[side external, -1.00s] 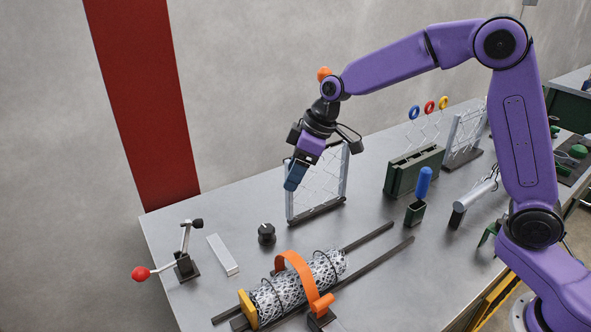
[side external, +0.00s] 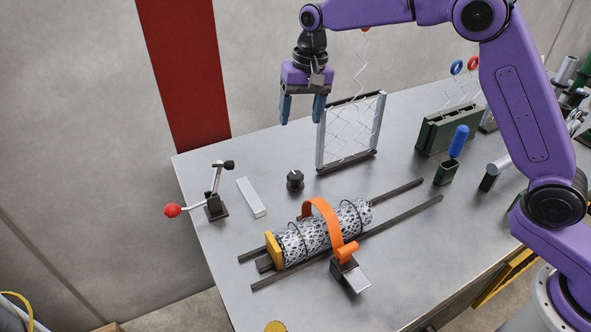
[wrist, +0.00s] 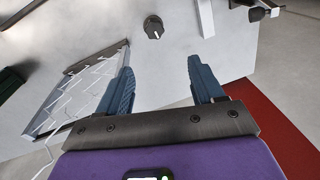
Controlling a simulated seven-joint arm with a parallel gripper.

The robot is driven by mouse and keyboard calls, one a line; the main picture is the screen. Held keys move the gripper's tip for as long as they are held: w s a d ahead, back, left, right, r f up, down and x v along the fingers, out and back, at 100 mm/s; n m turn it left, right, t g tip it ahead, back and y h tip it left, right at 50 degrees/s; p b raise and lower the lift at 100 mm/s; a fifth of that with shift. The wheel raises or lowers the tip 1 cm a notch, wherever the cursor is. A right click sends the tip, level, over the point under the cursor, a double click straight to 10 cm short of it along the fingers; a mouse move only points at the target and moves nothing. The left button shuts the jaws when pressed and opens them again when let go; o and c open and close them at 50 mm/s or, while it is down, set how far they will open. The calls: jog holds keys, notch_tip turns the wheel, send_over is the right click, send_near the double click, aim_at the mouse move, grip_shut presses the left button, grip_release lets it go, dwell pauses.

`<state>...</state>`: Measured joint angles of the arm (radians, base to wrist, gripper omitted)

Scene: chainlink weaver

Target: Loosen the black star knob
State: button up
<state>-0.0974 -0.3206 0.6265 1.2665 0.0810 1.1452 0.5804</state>
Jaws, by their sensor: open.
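The black star knob (side external: 295,181) stands on the grey bench, left of the mesh frame and behind the mesh roll. In the wrist view the knob (wrist: 153,27) shows beyond the fingertips, with a pale pointer mark on its top. My gripper (side external: 302,121) is open and empty, with its blue fingers pointing down. It hangs well above the bench, behind the knob, and is not touching it. In the wrist view my gripper (wrist: 164,78) shows a wide gap between its two fingers.
A mesh frame (side external: 350,130) stands close to the right of my gripper. A mesh roll (side external: 320,230) under an orange strap (side external: 325,217) lies on dark rails in front. A light bar (side external: 251,197) and a red-ended lever (side external: 173,210) are at the left. Bench surface around the knob is clear.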

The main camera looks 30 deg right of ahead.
jog(key=a+m+h, duration=0.1)
jog(key=m, duration=0.4)
send_near(295, 174)
jog(key=shift+m+g, duration=0.4)
jog(key=f, duration=0.9)
jog(key=shift+w, duration=0.4)
jog(key=c, duration=1.1)
jog(key=shift+o, duration=0.2)
